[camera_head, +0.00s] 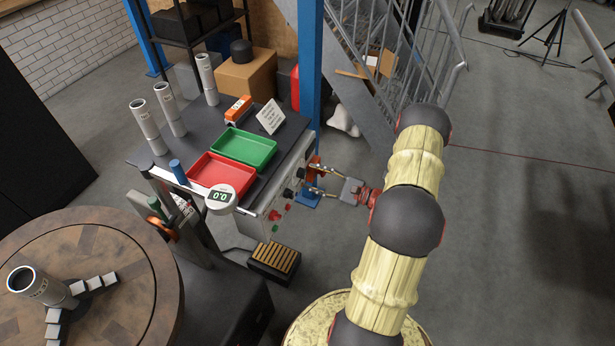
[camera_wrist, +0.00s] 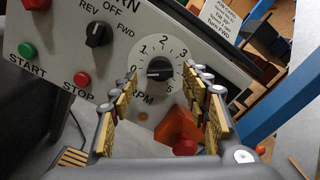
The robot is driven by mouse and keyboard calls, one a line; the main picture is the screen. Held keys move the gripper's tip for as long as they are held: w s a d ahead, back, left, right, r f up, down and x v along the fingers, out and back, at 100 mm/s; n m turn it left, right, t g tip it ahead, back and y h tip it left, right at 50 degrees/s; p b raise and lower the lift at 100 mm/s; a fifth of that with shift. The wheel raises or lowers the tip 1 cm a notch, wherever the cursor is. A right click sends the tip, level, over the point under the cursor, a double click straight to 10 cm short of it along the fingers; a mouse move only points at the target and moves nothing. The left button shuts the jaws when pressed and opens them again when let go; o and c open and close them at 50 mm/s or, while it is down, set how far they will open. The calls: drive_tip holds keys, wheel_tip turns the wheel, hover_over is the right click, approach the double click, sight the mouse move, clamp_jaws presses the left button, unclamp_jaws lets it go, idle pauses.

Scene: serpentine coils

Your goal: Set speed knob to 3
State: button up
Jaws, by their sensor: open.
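The speed knob (camera_wrist: 160,69) is a small black knob on a pale dial marked with numbers up to 5 and RPM, in the middle of the wrist view. Its light mark lies roughly level; I cannot tell which number it points to. My gripper (camera_wrist: 165,82) is open, with one finger on the left and one on the right of the dial. The fingers do not visibly touch the knob. In the head view my gripper (camera_head: 314,179) is at the control panel's right end, and the knob is too small or hidden to make out.
A black REV/OFF/FWD switch (camera_wrist: 98,34), green START button (camera_wrist: 27,50) and red STOP button (camera_wrist: 82,79) sit left of the dial. A red button (camera_wrist: 186,147) on an orange mount is below right. A blue post (camera_head: 310,65) stands behind the bench.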

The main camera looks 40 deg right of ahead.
sight(302, 173)
drive_tip(key=shift+x, duration=1.4)
drive_tip(key=shift+c, duration=0.8)
drive_tip(key=c, duration=1)
